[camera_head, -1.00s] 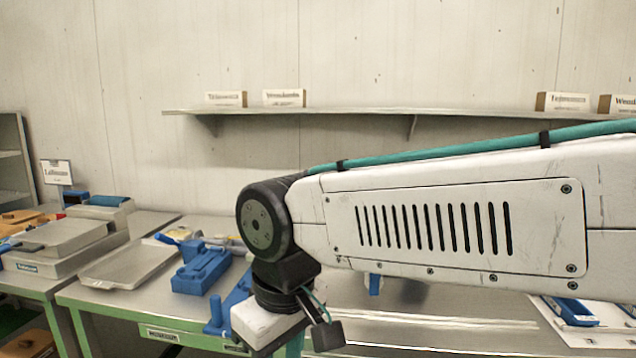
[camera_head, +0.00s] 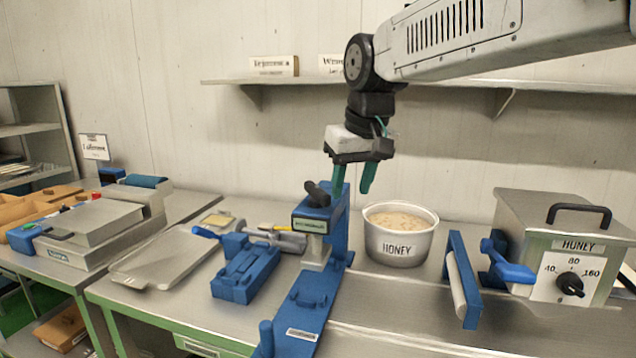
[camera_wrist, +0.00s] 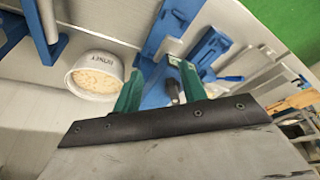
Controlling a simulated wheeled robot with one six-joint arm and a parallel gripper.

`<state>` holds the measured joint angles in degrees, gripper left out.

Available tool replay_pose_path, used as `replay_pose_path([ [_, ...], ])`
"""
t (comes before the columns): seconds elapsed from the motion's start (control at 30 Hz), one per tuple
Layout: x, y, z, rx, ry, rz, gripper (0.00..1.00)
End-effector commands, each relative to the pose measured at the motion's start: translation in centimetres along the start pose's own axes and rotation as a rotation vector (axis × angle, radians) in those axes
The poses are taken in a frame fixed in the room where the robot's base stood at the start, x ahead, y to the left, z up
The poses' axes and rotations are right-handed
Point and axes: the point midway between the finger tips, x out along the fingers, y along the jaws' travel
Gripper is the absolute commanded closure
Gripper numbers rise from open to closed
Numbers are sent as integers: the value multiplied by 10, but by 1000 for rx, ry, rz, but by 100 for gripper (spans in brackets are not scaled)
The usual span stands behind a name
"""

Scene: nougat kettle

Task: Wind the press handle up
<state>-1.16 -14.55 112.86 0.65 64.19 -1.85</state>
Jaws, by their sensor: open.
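The blue press (camera_head: 335,235) stands on the steel table in the middle of the head view. Its black handle (camera_head: 318,194) sits on top of the press head. My gripper (camera_head: 354,182) points down with its green fingers apart and empty. In the head view it is just above and right of the handle, overlapping the top of the press column. In the wrist view the press (camera_wrist: 155,95) and a dark handle part (camera_wrist: 173,92) show between and beyond the fingers of my gripper (camera_wrist: 158,80). I cannot tell whether a finger touches the press.
A white honey tub (camera_head: 396,245) stands right of the press. A kettle box with a dial (camera_head: 560,245) and a blue roller frame (camera_head: 463,280) are further right. A blue mould (camera_head: 246,270) and a metal tray (camera_head: 165,258) lie left. A wall shelf (camera_head: 420,88) runs behind.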

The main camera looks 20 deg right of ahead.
Motion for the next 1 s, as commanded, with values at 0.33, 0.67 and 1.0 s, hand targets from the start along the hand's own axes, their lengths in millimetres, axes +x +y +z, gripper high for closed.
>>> replay_pose_path([
  [0.33, 11, -9, -116, -26, 83, -8, 58],
  [0.67, 55, -11, -123, -29, 84, -9, 58],
  [1.0, 87, -11, -126, -29, 86, -9, 58],
])
